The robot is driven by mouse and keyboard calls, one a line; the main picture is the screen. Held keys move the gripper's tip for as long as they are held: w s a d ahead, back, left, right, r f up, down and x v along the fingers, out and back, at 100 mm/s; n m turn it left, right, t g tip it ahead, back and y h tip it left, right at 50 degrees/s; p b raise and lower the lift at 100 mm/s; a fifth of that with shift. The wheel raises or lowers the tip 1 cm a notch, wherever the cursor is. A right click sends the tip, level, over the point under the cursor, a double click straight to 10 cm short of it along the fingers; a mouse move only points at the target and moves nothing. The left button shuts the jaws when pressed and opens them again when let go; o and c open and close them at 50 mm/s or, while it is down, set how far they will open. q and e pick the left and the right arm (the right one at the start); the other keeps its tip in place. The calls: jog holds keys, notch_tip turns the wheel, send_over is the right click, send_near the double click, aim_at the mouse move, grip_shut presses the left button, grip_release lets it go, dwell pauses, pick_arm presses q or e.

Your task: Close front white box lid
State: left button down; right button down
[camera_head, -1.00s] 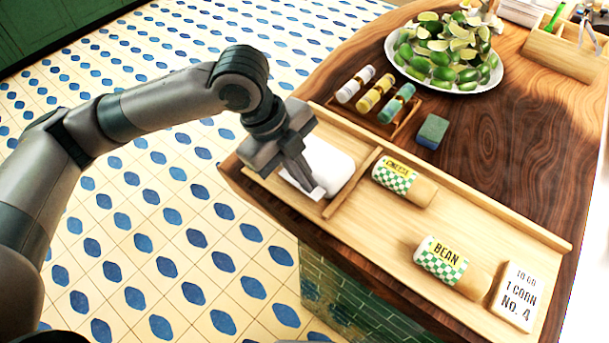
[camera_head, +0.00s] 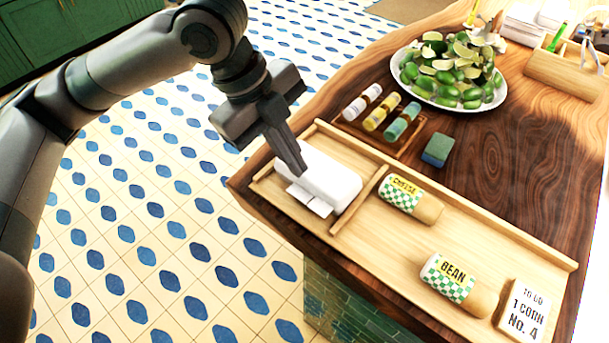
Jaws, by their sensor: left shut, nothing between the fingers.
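The white box (camera_head: 335,180) sits in the left compartment of a wooden tray (camera_head: 470,225) at the counter's left end. Its top looks rounded and closed down, with a small white flap (camera_head: 309,199) at its front left side. I cannot tell whether the lid is fully latched. My left gripper (camera_head: 300,170) is shut and empty, its fingertips just above or beside the box's upper left end. Contact is unclear. My right gripper is not in view.
In the tray's right compartment lie a cheese roll (camera_head: 410,198), a bean roll (camera_head: 455,279) and an order card (camera_head: 523,310). Behind are a rack of three rolls (camera_head: 382,112), a sponge (camera_head: 437,149), a lime plate (camera_head: 450,75) and a wooden caddy (camera_head: 565,72).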

pick_arm(q)
jog(key=shift+v, duration=1)
jog(key=shift+s+a+f, duration=0.1)
jog(key=shift+s, duration=0.05)
